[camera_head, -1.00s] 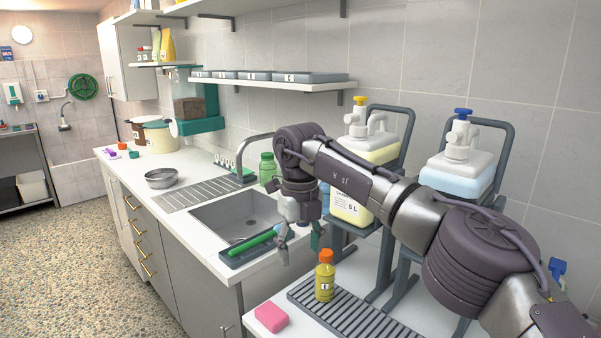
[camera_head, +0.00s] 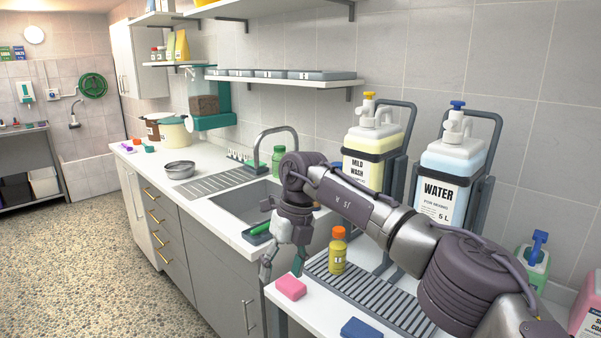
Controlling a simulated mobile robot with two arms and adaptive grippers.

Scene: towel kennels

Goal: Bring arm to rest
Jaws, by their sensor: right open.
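My right arm (camera_head: 345,200) comes in from the lower right and reaches across the slatted drain rack. Its gripper (camera_head: 282,268) points down, open and empty, its fingers spread. It hangs by the front edge of the counters, with the pink sponge (camera_head: 291,288) just below and right of it. The yellow bottle with an orange cap (camera_head: 337,254) stands upright on the drain rack (camera_head: 385,290), to the right of the gripper. My left gripper is out of view.
The sink (camera_head: 240,202) and a green-handled tool in a dark tray (camera_head: 248,234) lie behind the gripper. The mild wash jug (camera_head: 365,160) and water jug (camera_head: 445,185) stand in holders behind the arm. A blue sponge (camera_head: 361,329) lies at the front. The floor at left is clear.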

